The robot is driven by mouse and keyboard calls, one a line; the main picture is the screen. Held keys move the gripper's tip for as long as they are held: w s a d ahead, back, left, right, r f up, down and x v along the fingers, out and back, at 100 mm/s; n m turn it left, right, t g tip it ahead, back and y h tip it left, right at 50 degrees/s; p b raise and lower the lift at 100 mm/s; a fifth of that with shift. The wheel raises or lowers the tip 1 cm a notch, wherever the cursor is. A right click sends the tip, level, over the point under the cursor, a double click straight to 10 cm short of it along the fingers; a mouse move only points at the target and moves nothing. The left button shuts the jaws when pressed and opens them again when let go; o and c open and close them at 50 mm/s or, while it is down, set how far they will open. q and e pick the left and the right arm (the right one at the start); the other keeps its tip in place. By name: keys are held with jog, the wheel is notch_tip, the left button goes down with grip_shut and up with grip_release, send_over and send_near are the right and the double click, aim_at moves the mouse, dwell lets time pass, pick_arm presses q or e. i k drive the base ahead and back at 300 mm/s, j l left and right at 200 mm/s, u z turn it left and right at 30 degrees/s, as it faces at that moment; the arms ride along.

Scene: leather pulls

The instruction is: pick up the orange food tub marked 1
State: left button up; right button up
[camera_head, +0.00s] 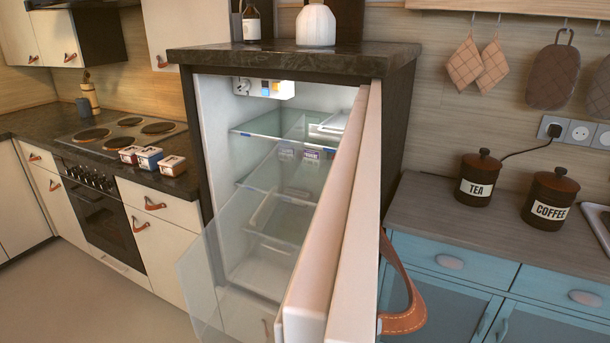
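Three small food tubs with pale lids stand in a row on the dark counter left of the fridge. The left one is a reddish tub (129,155), the middle one is a blue tub (149,158), and the right one is a reddish-orange tub (172,165). Their markings are too small to read, so I cannot tell which is marked 1. Neither of my grippers is in view.
The fridge door (352,230) stands open towards me, with a leather pull (404,295). Glass shelves (265,180) show inside. A stove top (123,133) lies behind the tubs. Tea (478,180) and coffee (550,200) canisters stand on the right counter.

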aim_at(170, 166)
jog(key=l, duration=0.6)
jog(key=j+z, duration=0.5)
jog(key=j, duration=0.35)
jog(key=j+z, duration=0.5)
jog(key=j, duration=0.35)
jog(key=j+z, duration=0.4)
jog(key=k+j+z, duration=0.1)
jog(key=j+z, duration=0.25)
jog(key=j, duration=0.25)
jog(key=k+j+z, duration=0.1)
jog(key=j+z, duration=0.3)
jog(key=j, duration=0.65)
